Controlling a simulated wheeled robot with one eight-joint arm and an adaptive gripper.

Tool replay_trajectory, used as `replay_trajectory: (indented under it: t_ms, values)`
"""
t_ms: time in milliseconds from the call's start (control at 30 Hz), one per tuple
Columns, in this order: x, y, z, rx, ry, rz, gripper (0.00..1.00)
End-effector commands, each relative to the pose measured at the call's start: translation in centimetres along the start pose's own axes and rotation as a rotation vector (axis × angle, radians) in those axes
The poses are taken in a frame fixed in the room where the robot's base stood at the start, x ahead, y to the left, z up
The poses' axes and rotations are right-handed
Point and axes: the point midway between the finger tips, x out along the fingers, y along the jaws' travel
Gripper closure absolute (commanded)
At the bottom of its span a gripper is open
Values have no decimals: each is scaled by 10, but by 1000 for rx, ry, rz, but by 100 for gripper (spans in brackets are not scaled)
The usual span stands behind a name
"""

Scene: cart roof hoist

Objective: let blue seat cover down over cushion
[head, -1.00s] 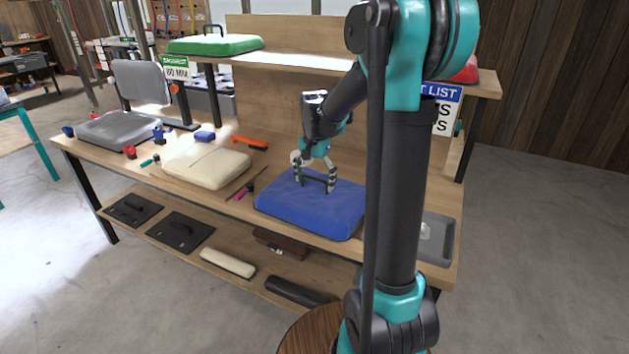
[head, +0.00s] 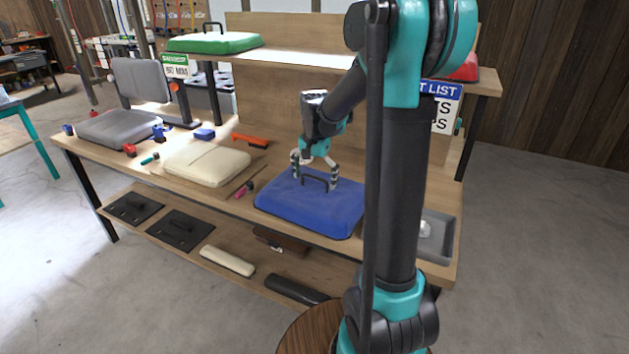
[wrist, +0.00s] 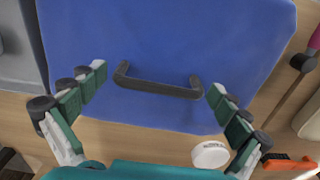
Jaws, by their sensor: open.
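The blue seat cover (head: 310,207) lies flat on the bench top, with a black handle (head: 316,181) standing on it. In the wrist view the cover (wrist: 165,45) fills the upper part, and its handle (wrist: 158,83) lies between my fingers. My gripper (head: 316,179) is open just above the cover, its fingers on either side of the handle and apart from it. The cream cushion (head: 206,164) lies bare on the bench to the left of the cover.
A grey seat (head: 118,128) stands at the bench's left end. A green cover (head: 214,44) rests on the upper shelf. A grey tray (head: 436,238) is at the right. A white round piece (wrist: 210,154), an orange-handled brush (head: 250,139) and a magenta-handled tool (head: 243,190) lie nearby.

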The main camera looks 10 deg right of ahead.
Motion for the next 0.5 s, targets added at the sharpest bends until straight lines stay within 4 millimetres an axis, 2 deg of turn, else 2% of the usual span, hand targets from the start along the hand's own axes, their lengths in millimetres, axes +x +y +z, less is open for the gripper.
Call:
replay_trajectory:
  t_ms: [167, 500]
  values:
    - [-13, 0, 0, 0, 0, 0, 0]
    - [-78, 0, 0, 0, 0, 0, 0]
